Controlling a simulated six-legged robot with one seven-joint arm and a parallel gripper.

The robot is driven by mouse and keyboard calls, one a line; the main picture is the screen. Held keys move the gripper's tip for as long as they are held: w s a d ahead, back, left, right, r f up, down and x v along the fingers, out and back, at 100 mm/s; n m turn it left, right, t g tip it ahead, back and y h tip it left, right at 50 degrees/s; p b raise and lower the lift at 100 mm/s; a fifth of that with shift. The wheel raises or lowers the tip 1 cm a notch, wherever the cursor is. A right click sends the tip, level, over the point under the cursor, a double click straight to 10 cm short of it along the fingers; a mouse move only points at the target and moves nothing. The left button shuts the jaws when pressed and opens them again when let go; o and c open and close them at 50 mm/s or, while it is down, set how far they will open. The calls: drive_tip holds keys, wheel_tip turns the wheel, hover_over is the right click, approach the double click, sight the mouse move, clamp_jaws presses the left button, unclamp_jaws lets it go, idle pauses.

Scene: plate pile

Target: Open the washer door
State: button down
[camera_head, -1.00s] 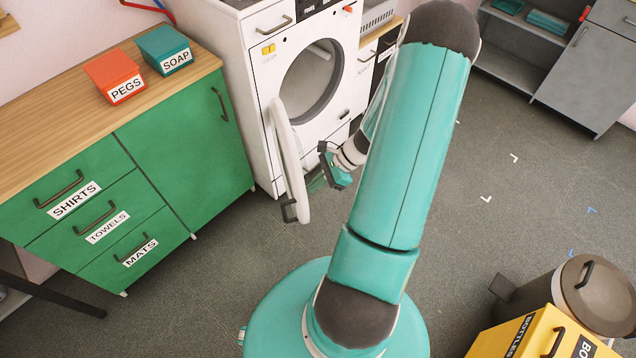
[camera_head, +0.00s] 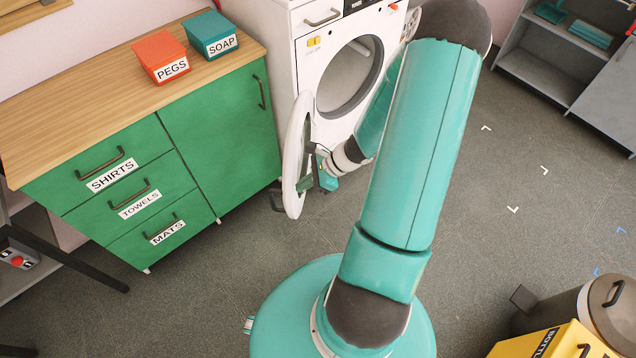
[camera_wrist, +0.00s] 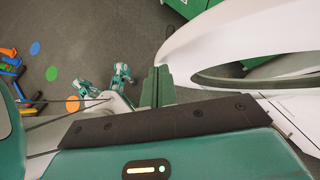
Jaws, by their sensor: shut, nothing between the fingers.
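The white washer (camera_head: 304,62) stands against the back wall with its round drum opening (camera_head: 349,78) uncovered. Its round door (camera_head: 292,150) is swung well out on its left side and shows nearly edge-on. A dark handle (camera_head: 276,202) sticks out from the door's outer side near its free edge. My gripper (camera_head: 325,181) is at the door's inner side, right of it in the head view. In the wrist view the gripper's green fingers (camera_wrist: 156,88) are together and empty, beside the white door ring (camera_wrist: 205,45). Whether they touch it is unclear.
A green cabinet (camera_head: 222,140) with a wooden top stands left of the washer; the red pegs box (camera_head: 160,56) and teal soap box (camera_head: 211,35) are on top. A yellow bottles box (camera_head: 540,343) and a bin (camera_head: 612,305) stand at lower right. The floor (camera_head: 480,215) right of my arm is clear.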

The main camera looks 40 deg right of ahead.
sight(289, 188)
drive_tip(key=w+a, duration=0.3)
drive_tip(key=shift+a, duration=0.15)
idle(0.3)
